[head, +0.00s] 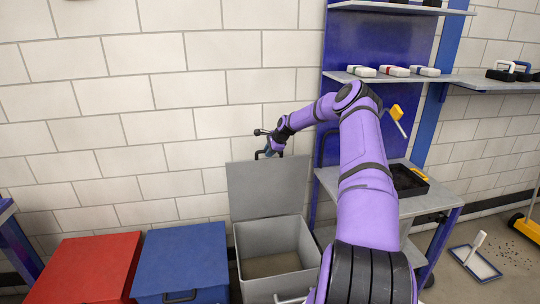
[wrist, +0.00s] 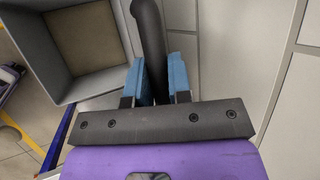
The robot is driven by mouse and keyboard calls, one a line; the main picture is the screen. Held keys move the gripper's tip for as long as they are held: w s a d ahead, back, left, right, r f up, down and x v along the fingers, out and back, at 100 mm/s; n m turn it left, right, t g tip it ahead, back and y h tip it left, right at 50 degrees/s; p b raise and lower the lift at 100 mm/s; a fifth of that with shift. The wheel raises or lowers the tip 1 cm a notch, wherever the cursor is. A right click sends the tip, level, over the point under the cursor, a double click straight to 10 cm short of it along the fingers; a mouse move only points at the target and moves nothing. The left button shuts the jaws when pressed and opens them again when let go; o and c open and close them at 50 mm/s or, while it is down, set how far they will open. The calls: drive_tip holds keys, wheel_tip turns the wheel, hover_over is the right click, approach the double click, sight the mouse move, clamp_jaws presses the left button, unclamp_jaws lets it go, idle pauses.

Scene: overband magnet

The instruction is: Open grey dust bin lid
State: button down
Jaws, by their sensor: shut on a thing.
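The grey dust bin (head: 277,262) stands on the floor by the wall, and I see into its empty-looking inside. Its grey lid (head: 268,188) stands raised, about upright, at the back of the bin near the wall. My gripper (head: 268,152) is at the lid's upper edge. In the wrist view the blue finger pads of my gripper (wrist: 157,78) are shut on the dark lid handle (wrist: 150,35). The open bin (wrist: 75,45) also shows there at the upper left.
A red bin (head: 88,268) and a blue bin (head: 182,260), both lidded shut, stand to the left. A blue shelf unit (head: 375,50) with a grey lower shelf stands close on the right. A white-tiled wall is right behind the lid.

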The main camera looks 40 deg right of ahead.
drive_tip(key=shift+w+d, duration=0.1)
drive_tip(key=shift+d, duration=0.05)
drive_tip(key=c, duration=1.1)
unclamp_jaws()
drive_tip(key=v, duration=1)
drive_tip(key=shift+s+r, duration=0.2)
drive_tip(key=shift+r, duration=0.15)
